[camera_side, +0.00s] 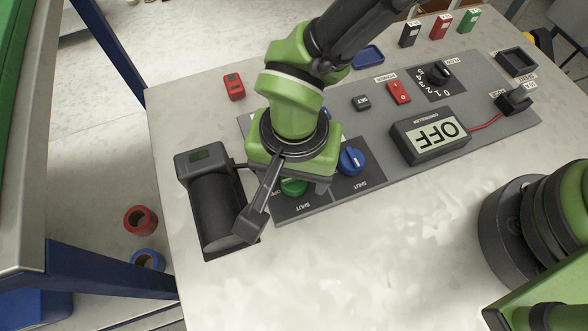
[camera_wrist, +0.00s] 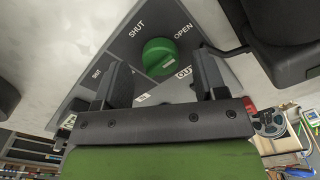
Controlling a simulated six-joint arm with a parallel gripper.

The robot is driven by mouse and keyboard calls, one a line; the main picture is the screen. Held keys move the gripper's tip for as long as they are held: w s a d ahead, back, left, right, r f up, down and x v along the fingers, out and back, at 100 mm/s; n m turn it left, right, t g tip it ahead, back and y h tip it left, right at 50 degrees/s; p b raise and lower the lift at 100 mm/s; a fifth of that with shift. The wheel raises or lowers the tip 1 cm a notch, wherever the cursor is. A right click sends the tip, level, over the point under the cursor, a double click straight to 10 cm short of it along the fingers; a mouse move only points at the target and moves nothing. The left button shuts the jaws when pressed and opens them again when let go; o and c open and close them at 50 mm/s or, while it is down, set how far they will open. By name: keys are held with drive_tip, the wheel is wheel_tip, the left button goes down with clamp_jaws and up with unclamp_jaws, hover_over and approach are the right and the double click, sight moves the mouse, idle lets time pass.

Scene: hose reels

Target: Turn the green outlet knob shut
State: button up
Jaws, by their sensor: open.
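The green outlet knob (camera_wrist: 160,57) sits on a dark panel section marked SHUT, OPEN and OUT in the wrist view. It also shows partly in the side view (camera_side: 294,187), below my gripper's body, which hides much of it. My gripper (camera_wrist: 163,78) is open. In the wrist view its two dark fingers stand left and right of the knob, with nothing held between them. I cannot tell from the pictures whether a finger touches the knob.
A blue knob (camera_side: 352,161) on its own SHUT plate is close on the right. A black cylindrical unit (camera_side: 208,205) stands close on the left. A controller (camera_side: 428,136) reading OFF and a red power switch (camera_side: 398,92) lie farther right. The table front is clear.

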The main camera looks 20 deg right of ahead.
drive_tip(key=shift+f, duration=0.8)
drive_tip(key=c, duration=0.9)
